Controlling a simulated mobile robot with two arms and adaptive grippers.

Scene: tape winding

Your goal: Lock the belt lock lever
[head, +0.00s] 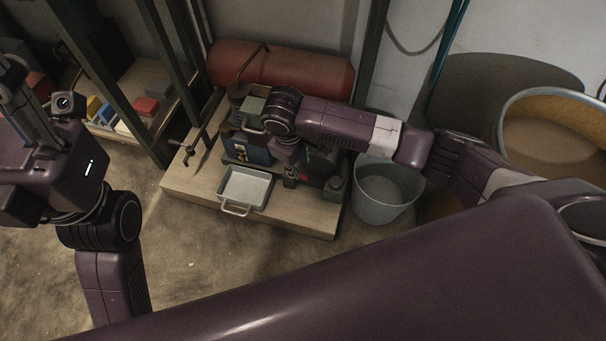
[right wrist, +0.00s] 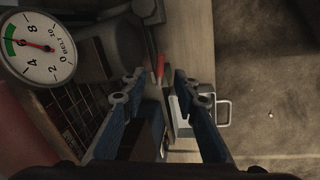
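A lever with a red grip (right wrist: 160,68), likely the belt lock lever, shows in the right wrist view just beyond and between my right fingertips. I cannot tell whether they touch it. A small red part (head: 303,178) shows beside the machine in the head view. My right gripper (right wrist: 158,79) is open, its two blue fingers apart with nothing clearly held. In the head view my right arm covers part of the machine. A round belt gauge (right wrist: 38,45) has its red needle in the green band. My left gripper (head: 22,95) is raised at the far left; its fingers are unclear.
The machine stands on a low wooden platform (head: 190,182) with a metal tray (head: 246,187) at its front. A red tank (head: 300,72) lies behind. A grey bucket (head: 385,200) stands at the right. A shelf holds coloured blocks (head: 146,106). Floor at front left is clear.

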